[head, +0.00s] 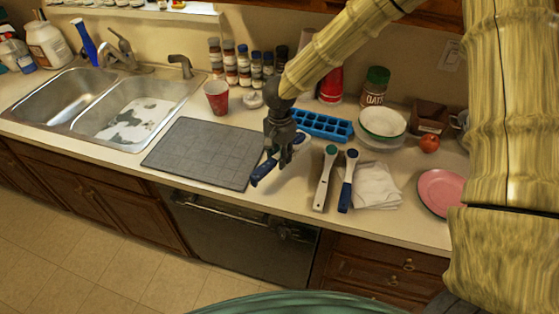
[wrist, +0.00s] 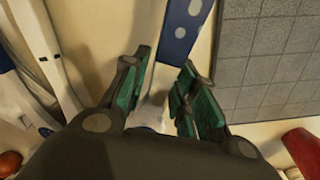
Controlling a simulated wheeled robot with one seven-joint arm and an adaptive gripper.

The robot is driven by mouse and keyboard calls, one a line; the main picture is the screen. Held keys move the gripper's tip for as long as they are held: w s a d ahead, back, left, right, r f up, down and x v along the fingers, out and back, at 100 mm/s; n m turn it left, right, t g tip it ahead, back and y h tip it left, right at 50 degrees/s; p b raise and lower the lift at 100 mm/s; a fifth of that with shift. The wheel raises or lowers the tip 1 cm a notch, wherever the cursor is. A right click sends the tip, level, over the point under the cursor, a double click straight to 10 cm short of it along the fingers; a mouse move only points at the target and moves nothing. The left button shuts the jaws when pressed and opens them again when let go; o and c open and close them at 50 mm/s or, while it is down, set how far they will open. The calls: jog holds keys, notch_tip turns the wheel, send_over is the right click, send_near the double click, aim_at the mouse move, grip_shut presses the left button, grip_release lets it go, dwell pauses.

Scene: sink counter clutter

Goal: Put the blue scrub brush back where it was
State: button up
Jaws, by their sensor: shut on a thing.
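A blue scrub brush (head: 264,171) with a dark blue handle end and a paler neck is in my gripper (head: 280,147), over the counter by the right edge of the grey mat. In the wrist view the blue and white brush (wrist: 180,32) runs between the fingers of my gripper (wrist: 168,85), which are shut on it. The fingers and wrist hide its other end. I cannot tell whether the brush touches the counter. Right of it lie a white-handled brush with a green head (head: 325,178) and another with a blue handle (head: 347,182).
The grey mat (head: 195,152) lies left of the gripper. A blue ice tray (head: 322,126) is behind it. A white cloth (head: 376,187), stacked bowls (head: 382,122), a tomato (head: 429,143) and a pink plate (head: 441,191) are to the right. A red cup (head: 217,98) stands behind the mat.

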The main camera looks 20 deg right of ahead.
aim_at(279, 171)
jog(key=shift+f+p, duration=0.7)
jog(key=shift+f, duration=1.05)
jog(key=shift+f, duration=0.1)
jog(key=o, duration=1)
notch_tip(279, 171, up, 12)
jog(key=b, duration=0.3)
